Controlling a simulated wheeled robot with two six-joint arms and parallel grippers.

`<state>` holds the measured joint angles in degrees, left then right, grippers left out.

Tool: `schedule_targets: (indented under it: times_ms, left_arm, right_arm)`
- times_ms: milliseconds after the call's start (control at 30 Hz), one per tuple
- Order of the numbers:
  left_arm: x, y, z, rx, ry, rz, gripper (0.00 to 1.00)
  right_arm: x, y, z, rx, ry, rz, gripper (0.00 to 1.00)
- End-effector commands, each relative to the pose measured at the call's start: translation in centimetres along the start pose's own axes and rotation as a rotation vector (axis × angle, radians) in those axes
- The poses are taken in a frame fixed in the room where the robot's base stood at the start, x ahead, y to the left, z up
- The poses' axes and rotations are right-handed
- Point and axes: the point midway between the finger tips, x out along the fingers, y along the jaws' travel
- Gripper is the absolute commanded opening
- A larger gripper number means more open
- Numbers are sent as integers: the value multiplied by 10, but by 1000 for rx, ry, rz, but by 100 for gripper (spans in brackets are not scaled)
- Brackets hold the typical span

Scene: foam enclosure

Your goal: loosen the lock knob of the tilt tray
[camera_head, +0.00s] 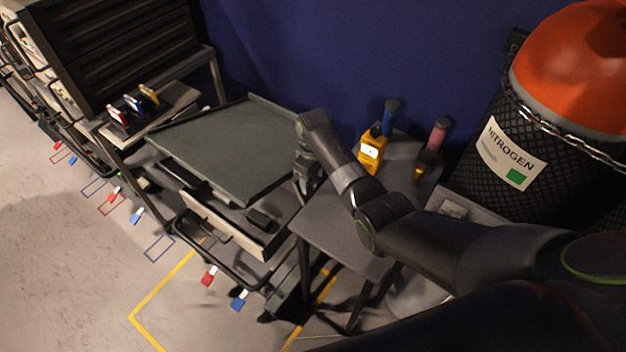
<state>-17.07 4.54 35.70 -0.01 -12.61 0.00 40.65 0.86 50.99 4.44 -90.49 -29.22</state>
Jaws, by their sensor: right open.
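The tilt tray (222,148) is a flat dark green-grey panel with a raised rim, set on a dark cart left of the middle. It looks slightly tilted. My right arm reaches in from the lower right. My right gripper (302,184) points down at the tray's right edge, between the tray and a small grey table. It is open. I cannot make out the lock knob; it may be hidden by the gripper or the tray edge. My left gripper is not in view.
The grey side table (345,225) holds a yellow meter (372,150), a blue-black bottle (390,117) and a pink bottle (436,136). A nitrogen cylinder (510,150) with a chain stands at right. An open drawer (235,228) juts out below the tray.

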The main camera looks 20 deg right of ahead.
Motion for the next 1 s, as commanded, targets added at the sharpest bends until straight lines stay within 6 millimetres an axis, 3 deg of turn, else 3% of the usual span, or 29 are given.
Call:
schedule_targets:
  times_ms: [167, 467, 800, 1000]
  left_arm:
    - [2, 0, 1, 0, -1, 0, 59]
    - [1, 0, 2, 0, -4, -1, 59]
    - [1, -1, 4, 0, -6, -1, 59]
    - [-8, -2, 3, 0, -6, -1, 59]
  right_arm:
    - [10, 0, 0, 0, -1, 0, 59]
    - [11, 0, 0, 0, 0, 0, 58]
    - [11, 0, 0, 0, 0, 0, 15]
    - [8, -1, 0, 2, -1, 39, 15]
